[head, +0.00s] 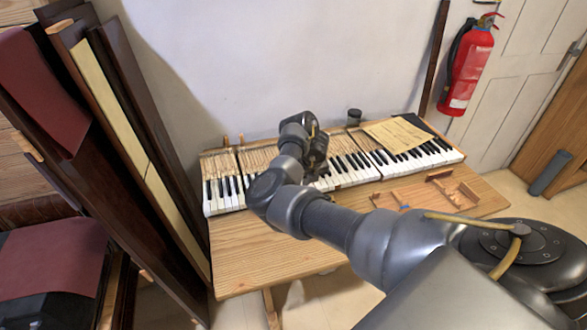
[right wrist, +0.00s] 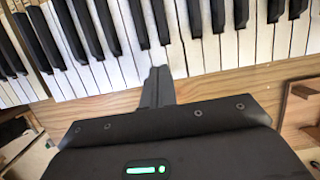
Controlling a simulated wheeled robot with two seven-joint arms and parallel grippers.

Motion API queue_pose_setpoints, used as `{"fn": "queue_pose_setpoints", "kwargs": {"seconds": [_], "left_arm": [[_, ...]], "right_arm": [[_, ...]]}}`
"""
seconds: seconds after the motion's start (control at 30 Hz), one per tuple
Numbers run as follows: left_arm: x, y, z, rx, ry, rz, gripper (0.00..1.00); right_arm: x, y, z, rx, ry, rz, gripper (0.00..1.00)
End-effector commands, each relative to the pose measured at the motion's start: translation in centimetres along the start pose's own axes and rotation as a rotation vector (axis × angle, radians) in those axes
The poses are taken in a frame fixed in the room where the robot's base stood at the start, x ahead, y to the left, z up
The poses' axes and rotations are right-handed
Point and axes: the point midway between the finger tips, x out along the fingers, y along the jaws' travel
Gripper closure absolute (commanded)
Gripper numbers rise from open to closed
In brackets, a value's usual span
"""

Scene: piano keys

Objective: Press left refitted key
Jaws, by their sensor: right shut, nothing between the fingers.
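A row of black and white piano keys (head: 342,178) lies along the back of the wooden workbench (head: 245,260). The keys also fill the top of the right wrist view (right wrist: 205,50). No mark shows which key is the left refitted one. My right arm reaches across the bench, and its gripper (head: 315,158) is over the middle of the keys, hiding some of them. In the right wrist view the gripper (right wrist: 158,75) is shut and empty. Its fingertips are at the front ends of the white keys; I cannot tell whether they touch. My left gripper is out of view.
A paper sheet (head: 397,134) lies over the right part of the keyboard. A small wooden tray (head: 452,190) sits on the bench at right. A dark jar (head: 354,116) stands behind the keys. Tall wooden panels (head: 125,130) lean at left. The bench's front left is clear.

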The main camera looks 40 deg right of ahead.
Motion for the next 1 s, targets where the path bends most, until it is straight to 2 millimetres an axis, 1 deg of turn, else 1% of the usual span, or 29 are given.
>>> {"fn": "queue_pose_setpoints", "kwargs": {"seconds": [0.27, 0.8, 1.0], "left_arm": [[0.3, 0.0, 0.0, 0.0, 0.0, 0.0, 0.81], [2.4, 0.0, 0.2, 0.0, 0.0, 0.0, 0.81], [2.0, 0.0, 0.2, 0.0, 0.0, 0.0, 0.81]], "right_arm": [[0.4, 0.0, -0.1, 0.0, 0.0, 0.0, 1.0], [2.5, 0.0, -0.8, 0.0, 0.0, 0.0, 1.0], [2.1, 0.0, -0.7, 0.0, 0.0, 0.0, 1.0]]}}
